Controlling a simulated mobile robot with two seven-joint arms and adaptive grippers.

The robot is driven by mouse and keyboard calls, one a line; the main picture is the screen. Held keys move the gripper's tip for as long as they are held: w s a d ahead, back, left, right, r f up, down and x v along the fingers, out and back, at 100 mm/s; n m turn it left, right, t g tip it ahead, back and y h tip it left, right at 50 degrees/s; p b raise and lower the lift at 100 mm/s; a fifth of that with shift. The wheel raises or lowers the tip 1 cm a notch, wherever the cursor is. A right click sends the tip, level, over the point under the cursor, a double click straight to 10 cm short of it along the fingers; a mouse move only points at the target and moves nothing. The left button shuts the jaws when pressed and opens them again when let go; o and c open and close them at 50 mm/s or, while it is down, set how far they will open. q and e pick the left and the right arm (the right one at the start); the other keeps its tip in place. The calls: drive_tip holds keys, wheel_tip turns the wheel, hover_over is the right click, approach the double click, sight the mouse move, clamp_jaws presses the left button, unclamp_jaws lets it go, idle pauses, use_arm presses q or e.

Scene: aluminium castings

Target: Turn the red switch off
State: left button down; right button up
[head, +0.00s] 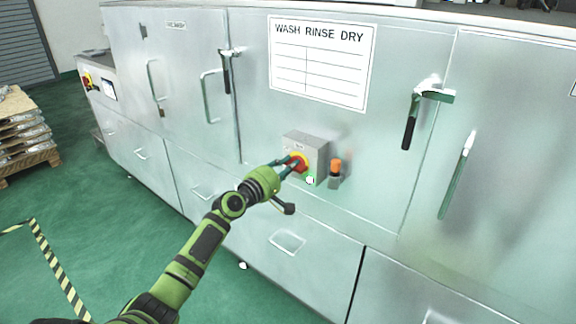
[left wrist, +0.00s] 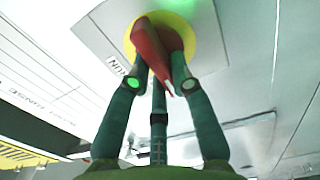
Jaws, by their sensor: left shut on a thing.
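The red switch (head: 299,161) sits on a yellow disc on the front of a grey box fixed to the metal machine. My left gripper (head: 290,163) reaches it from the left, and its fingers are at the switch. In the left wrist view the red switch (left wrist: 152,45) has a long handle in front of the yellow disc (left wrist: 190,25). The fingers of my left gripper (left wrist: 160,75) are closed around the handle, one on each side. Part of the handle is hidden by the fingers. My right gripper is not in view.
An orange-topped fitting (head: 336,168) is just right of the switch box (head: 318,150). Door handles (head: 412,118) stick out to the upper right. Below are drawers with handles (head: 287,242). A pallet stack (head: 22,140) is at the far left. The green floor at left is open.

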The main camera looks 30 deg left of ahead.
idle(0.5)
use_arm(q)
drive_tip(key=c, duration=1.1)
unclamp_jaws()
drive_tip(key=s+a, duration=0.1)
drive_tip(key=s, duration=1.1)
